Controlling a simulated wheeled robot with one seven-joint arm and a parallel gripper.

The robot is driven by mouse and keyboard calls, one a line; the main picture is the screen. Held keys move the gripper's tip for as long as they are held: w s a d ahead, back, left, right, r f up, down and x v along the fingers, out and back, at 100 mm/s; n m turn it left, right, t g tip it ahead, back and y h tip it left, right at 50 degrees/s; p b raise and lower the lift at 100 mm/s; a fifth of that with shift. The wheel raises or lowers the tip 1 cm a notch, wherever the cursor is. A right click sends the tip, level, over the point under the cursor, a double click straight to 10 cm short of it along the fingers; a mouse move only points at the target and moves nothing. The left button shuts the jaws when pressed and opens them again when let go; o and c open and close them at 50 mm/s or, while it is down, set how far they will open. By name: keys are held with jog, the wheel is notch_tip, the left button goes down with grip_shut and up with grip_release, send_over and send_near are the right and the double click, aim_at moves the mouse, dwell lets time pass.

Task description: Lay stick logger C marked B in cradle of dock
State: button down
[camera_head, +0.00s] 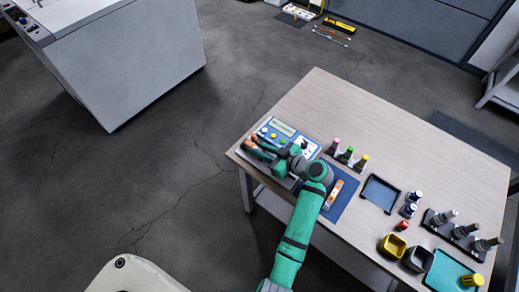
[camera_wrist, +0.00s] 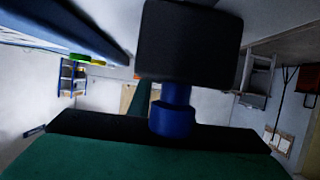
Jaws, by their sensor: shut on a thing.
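The dock (camera_head: 283,128) is a grey-blue unit with a display and coloured buttons, at the left end of the table. My gripper (camera_head: 268,150) is low over the dock's front part, shut on a stick logger (camera_head: 251,146) whose orange end shows. The gripper hides most of this logger and the cradle under it. I cannot read its mark or tell whether it touches the cradle. Another orange and white stick logger (camera_head: 333,194) lies on the blue mat (camera_head: 346,206), right of my wrist. In the wrist view a dark block (camera_wrist: 188,42) fills the upper middle.
Three small bottles (camera_head: 347,154) stand behind the mat. A dark blue tray (camera_head: 381,193), blue-capped jars (camera_head: 408,208), yellow and black cups (camera_head: 392,246), a rack of grey-topped items (camera_head: 463,230) and a teal mat (camera_head: 449,272) fill the right. The table's back (camera_head: 390,130) is clear.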

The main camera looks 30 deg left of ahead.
jog(key=shift+s+d+f, duration=0.1)
jog(key=shift+f, duration=0.4)
jog(key=shift+s+d+f, duration=0.1)
jog(key=shift+f, duration=0.35)
jog(key=c, duration=1.5)
grip_release()
jog(key=shift+c, duration=0.2)
jog(key=shift+o, duration=1.2)
jog(key=shift+r, duration=0.65)
jog(key=shift+w+r, duration=0.1)
jog(key=shift+r, duration=0.4)
jog(key=shift+a+r, duration=0.15)
jog(key=shift+r, duration=2.6)
jog(key=shift+w, duration=0.1)
